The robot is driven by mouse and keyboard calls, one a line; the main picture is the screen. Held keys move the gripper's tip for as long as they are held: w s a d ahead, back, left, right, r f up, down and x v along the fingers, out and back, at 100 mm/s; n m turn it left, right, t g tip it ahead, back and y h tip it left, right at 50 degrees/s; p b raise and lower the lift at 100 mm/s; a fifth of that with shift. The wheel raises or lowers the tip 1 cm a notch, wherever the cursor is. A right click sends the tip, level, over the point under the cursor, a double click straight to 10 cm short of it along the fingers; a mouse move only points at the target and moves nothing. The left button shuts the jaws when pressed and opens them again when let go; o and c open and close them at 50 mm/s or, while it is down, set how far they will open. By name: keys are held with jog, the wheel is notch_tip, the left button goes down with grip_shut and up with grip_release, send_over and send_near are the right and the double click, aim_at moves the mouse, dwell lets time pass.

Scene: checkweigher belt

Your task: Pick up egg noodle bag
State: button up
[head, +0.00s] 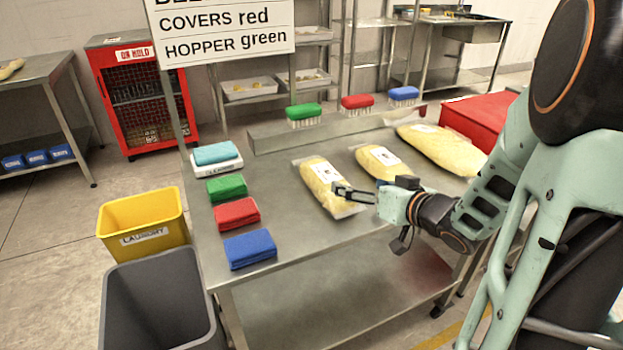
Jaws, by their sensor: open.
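Three clear bags with yellow contents and white labels lie on the steel table (290,240). The left bag (319,178) is long and narrow, the middle bag (372,156) is shorter, and the right bag (445,147) is the largest. The label print is too small to read, so I cannot tell which is the egg noodle bag. My gripper (345,191) is open, with its fingers at the right side of the left bag's lower half. They overlap the bag in the picture; I cannot tell whether they touch it. My gripper hides part of the middle bag's lower end.
Folded blue (250,248), red (236,213) and green cloths (227,187) lie along the table's left side. Green (304,111), red (357,101) and blue brushes (404,93) stand at the back. Yellow (143,215) and grey bins (150,285) stand left. The table's front middle is clear.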

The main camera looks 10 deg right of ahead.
aim_at(328, 180)
jog(key=shift+a+f+g, duration=0.3)
jog(key=shift+a+f, duration=0.05)
jog(key=shift+a, duration=0.3)
jog(key=b+x, duration=0.1)
jog(key=x, duration=0.3)
jog(key=shift+w+a+f+b, duration=0.2)
jog(key=shift+a+f+b, duration=0.05)
jog(key=shift+b, duration=0.15)
jog(key=b+x, duration=0.1)
jog(key=x, duration=0.2)
jog(key=b+x, duration=0.1)
jog(key=x, duration=0.2)
jog(key=shift+a+r, duration=0.2)
jog(key=shift+r, duration=0.05)
jog(key=shift+c, duration=0.5)
jog(key=c, duration=1.5)
jog(key=shift+r, duration=0.15)
jog(key=shift+c, duration=0.7)
